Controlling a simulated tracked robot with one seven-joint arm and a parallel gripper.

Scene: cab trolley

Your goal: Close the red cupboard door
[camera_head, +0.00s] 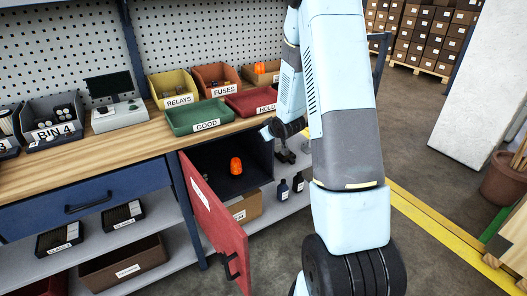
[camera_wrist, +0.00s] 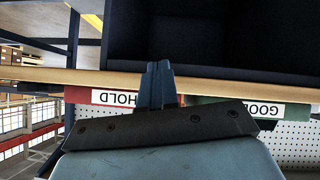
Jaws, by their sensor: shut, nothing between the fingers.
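The red cupboard door (camera_head: 213,218) stands wide open in the head view. It is hinged at the left side of the dark cupboard (camera_head: 255,178) under the bench and swings out toward me, with a black handle (camera_head: 231,266) near its lower free edge. An orange object (camera_head: 236,167) sits inside the cupboard. My gripper (camera_wrist: 160,70) is shut and empty in the wrist view, in front of the dark cupboard box, which appears upside down there. The door does not show in the wrist view. In the head view my arm partly hides the gripper, to the right of the door.
The wooden bench top (camera_head: 60,168) carries a green GOOD tray (camera_head: 190,117), a red HOLD tray (camera_head: 245,101) and several bins. A lower shelf (camera_head: 150,262) holds boxes and dark bottles (camera_head: 298,182).

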